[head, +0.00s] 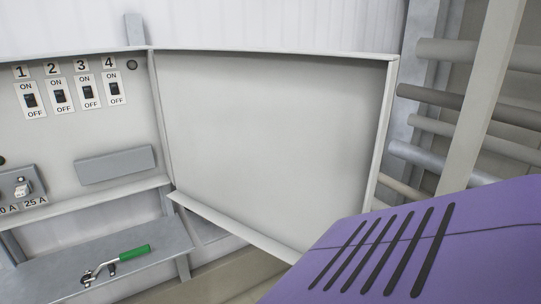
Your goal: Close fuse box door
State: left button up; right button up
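The fuse box (90,120) is at the left of the head view, with its front panel exposed. Its door (270,140) stands open, swung out to the right of the box. I see the door's pale, rimmed inner face, and its left edge meets the box's right edge. The door's lower right corner is hidden. Neither of my grippers is in view.
Several numbered switches (59,96) sit on the box's panel. A green-handled metal tool (130,254) lies on a grey shelf (50,285) below the box. Several horizontal pipes (455,97) and an upright post (484,90) stand right of the door.

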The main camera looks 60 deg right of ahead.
aim_at(272, 147)
jog(key=k+l+u, duration=0.1)
jog(key=k+l, duration=0.7)
jog(key=l, duration=0.25)
jog(key=k+l, duration=0.1)
jog(key=l, duration=0.65)
jog(key=i+l, duration=0.1)
jog(key=l, duration=0.55)
jog(key=i+l+u, duration=0.1)
jog(key=l, duration=0.5)
